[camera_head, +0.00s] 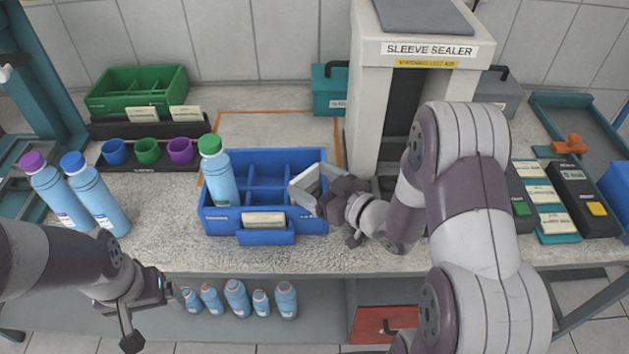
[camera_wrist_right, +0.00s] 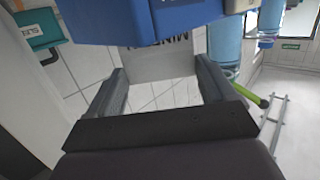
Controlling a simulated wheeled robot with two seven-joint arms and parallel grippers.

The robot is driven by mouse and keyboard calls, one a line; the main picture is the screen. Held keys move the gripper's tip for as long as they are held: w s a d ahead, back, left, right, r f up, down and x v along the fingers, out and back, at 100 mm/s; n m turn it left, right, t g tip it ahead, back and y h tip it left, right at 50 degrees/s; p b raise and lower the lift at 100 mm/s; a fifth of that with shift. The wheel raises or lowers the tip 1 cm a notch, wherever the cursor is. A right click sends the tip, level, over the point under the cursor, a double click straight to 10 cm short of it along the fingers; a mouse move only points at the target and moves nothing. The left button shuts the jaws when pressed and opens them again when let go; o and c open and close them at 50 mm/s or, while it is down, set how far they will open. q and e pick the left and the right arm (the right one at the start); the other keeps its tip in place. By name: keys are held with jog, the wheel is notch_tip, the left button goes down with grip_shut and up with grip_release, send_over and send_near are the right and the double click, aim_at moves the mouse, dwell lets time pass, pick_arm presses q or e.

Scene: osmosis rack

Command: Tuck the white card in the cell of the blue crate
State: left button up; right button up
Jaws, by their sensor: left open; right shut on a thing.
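The blue crate (camera_head: 212,221) stands on the bench and has several cells. A bottle with a green cap (camera_head: 210,145) stands in its left part. My right gripper (camera_head: 318,192) is at the crate's right end, shut on the white card (camera_head: 305,184). In the right wrist view the white card (camera_wrist_right: 160,66) sits between the fingers, with dark upside-down lettering, and the crate (camera_wrist_right: 110,22) covers its far part. I cannot tell whether the card is inside a cell. My left gripper (camera_head: 138,308) is open and empty, low in front of the bench.
Purple-capped and blue-capped bottles (camera_head: 90,190) stand left, near a rack of cups (camera_head: 147,150). A green crate (camera_head: 135,88) is behind. The sleeve sealer (camera_head: 372,110) stands close right.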

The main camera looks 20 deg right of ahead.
jog(key=shift+f+b, duration=0.6)
jog(key=shift+f, duration=0.15)
dwell(0.4)
jog(key=o, duration=0.8)
jog(key=shift+o, duration=0.2)
jog(key=shift+r, duration=0.1)
notch_tip(320, 180, up, 7)
jog(key=p, duration=0.6)
